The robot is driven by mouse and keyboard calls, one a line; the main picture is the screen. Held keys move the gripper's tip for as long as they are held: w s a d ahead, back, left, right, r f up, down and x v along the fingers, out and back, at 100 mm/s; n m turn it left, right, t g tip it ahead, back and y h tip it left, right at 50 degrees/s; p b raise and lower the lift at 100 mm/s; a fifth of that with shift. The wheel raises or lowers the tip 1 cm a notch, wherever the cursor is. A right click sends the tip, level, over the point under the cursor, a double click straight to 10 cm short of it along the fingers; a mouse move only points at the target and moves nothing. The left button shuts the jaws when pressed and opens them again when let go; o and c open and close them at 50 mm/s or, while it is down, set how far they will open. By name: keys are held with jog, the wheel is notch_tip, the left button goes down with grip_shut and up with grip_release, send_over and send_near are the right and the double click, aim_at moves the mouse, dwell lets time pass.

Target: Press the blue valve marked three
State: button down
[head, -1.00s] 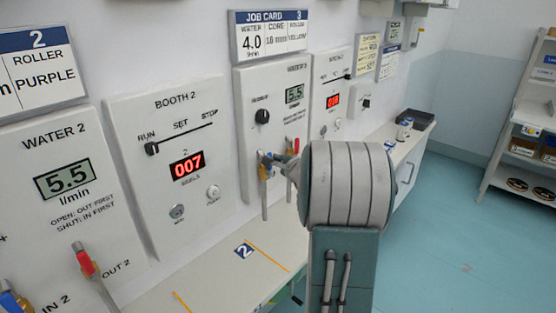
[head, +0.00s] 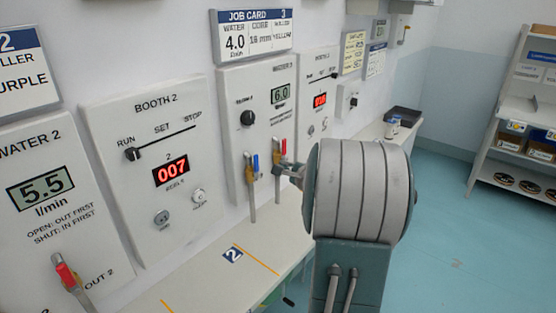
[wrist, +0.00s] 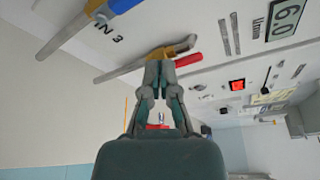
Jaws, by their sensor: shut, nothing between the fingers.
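The blue valve handle (head: 256,162) on the water 3 panel (head: 232,95) stands upright on its brass body. In the wrist view the blue handle (wrist: 122,4) is at the top edge, beside the marking "IN 3". A red valve handle (head: 283,147) is to its right; it also shows in the wrist view (wrist: 188,60). The panel's display (head: 280,94) reads 6.0. My gripper (wrist: 160,62) is shut and empty, its tips close to the red valve's brass body (wrist: 172,49). I cannot tell whether they touch. It is apart from the blue handle.
The booth 2 panel (head: 150,130) and water 2 panel (head: 50,190) are on the wall at left. A counter (head: 205,285) runs below the panels. Shelves with boxes (head: 515,130) stand at far right. The blue-green floor (head: 475,260) at right is clear.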

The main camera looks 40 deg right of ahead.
jog(key=s+a+r+n+g+y, duration=0.1)
jog(key=a+n+g+y, duration=0.2)
jog(key=a, duration=0.7)
jog(key=s+a+n+g+y, duration=0.1)
jog(key=a+n+y, duration=0.2)
jog(key=a+n, duration=0.5)
jog(key=s+a+r+n+g+y, duration=0.1)
jog(key=s+a+n+g+y, duration=0.15)
jog(key=a, duration=0.95)
jog(key=s+a+n+g+h, duration=0.2)
jog(key=s+a+n, duration=0.2)
jog(key=s+n, duration=0.2)
jog(key=s+a+f+n+g+h, duration=0.1)
jog(key=s+a+n+h, duration=0.2)
jog(key=s, duration=0.6)
jog(key=a+n, duration=0.2)
jog(key=n, duration=0.1)
jog(key=shift+s+f+g, duration=0.2)
jog(key=shift+g, duration=0.15)
